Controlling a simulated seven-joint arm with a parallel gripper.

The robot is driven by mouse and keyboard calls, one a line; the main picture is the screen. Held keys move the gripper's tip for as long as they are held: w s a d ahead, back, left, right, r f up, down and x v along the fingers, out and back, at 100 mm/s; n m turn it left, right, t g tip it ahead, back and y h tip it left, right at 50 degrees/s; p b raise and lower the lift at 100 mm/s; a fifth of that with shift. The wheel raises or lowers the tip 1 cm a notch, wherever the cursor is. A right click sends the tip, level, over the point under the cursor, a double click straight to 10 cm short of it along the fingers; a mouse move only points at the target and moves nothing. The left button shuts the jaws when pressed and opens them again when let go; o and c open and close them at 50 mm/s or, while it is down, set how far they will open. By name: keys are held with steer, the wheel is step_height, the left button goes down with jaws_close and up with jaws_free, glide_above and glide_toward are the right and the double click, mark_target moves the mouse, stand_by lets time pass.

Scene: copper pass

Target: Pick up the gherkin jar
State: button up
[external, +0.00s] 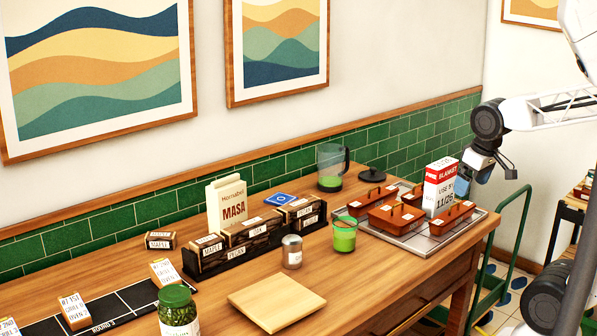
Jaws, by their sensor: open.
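The gherkin jar, a glass jar with a green lid and a pale label (178,311), stands at the front left of the wooden table, its bottom cut off by the picture's lower edge. I take it for the gherkin jar by its green look; its label is not readable. My gripper (505,178) is at the far right, beside the red and white "BLANKET" carton (441,186), well away from the jar. It is open, and I see nothing between its fingers.
A wooden board (277,301) lies right of the jar. Behind stand a small lidded canister (292,251), a green glass (344,234), a wood-block rack (237,254) and a masa bag (227,205). A tray (408,238) holds several copper-coloured dishes. A glass jug (330,167) stands at the wall.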

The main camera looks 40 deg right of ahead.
steer(key=w+a+m+g+y, duration=0.1)
steer(key=w+a+m+y, duration=0.2)
steer(key=w+a, duration=0.55)
steer(key=w+a+m+g+y, duration=0.1)
steer(key=w+a+m+y, duration=0.2)
steer(key=a, duration=1)
steer(key=w+a+m+g+y, duration=0.15)
steer(key=w+a+y, duration=0.25)
steer(key=w+a, duration=0.5)
steer(key=m+y, duration=0.5)
steer(key=m, duration=0.5)
glide_toward(179, 290)
steer(key=a, duration=0.1)
steer(key=a+t, duration=0.1)
steer(key=a, duration=0.1)
steer(key=shift+s+a+f, duration=0.2)
steer(key=shift+s+f, duration=0.05)
steer(key=shift+f, duration=0.15)
steer(key=shift+x, duration=1.3)
